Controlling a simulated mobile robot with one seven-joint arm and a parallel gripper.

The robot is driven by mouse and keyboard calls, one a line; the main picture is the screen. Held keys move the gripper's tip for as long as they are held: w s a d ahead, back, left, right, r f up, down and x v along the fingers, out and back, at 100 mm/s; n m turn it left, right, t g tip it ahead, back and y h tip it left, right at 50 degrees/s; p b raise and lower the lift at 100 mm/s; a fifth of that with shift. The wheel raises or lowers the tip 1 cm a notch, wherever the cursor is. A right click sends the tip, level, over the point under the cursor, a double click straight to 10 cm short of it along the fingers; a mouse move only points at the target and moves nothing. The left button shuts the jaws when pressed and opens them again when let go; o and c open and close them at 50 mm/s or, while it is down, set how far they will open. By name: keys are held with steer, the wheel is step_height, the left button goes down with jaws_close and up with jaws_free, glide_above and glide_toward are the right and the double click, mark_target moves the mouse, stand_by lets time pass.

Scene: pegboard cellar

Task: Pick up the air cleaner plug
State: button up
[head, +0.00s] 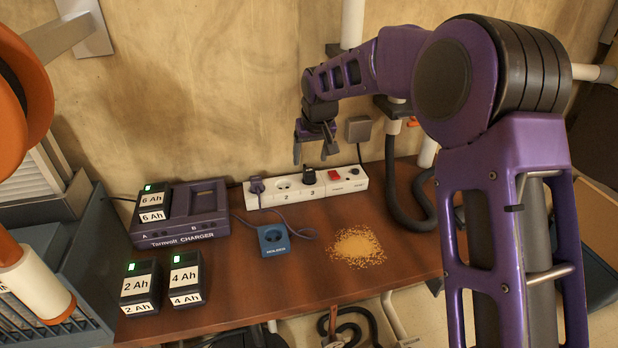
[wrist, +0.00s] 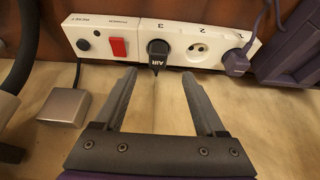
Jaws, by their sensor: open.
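The air cleaner plug is a black plug (head: 309,176) in socket 3 of the white power strip (head: 347,186). In the wrist view the black plug (wrist: 157,50) carries the label "AIR", and the strip (wrist: 187,37) appears upside down. My gripper (head: 312,150) hangs just above the strip with its fingers pointing down, close to the plug. In the wrist view my gripper (wrist: 160,76) is open and empty, and the plug shows beyond and roughly between the fingertips. The fingers look apart from the plug.
A purple plug (head: 257,186) fills socket 1; socket 2 (head: 283,183) is empty. A red switch (head: 334,175) sits beside the black plug. The purple charger (head: 205,212), blue box (head: 273,239), labelled batteries (head: 139,287) and sawdust (head: 357,246) are on the bench. A grey box (head: 358,129) is on the wall.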

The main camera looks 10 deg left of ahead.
mark_target(309, 170)
steer(key=shift+w+x, duration=0.2)
steer(key=shift+x, duration=2.8)
steer(key=shift+d+r, duration=0.1)
jaws_close()
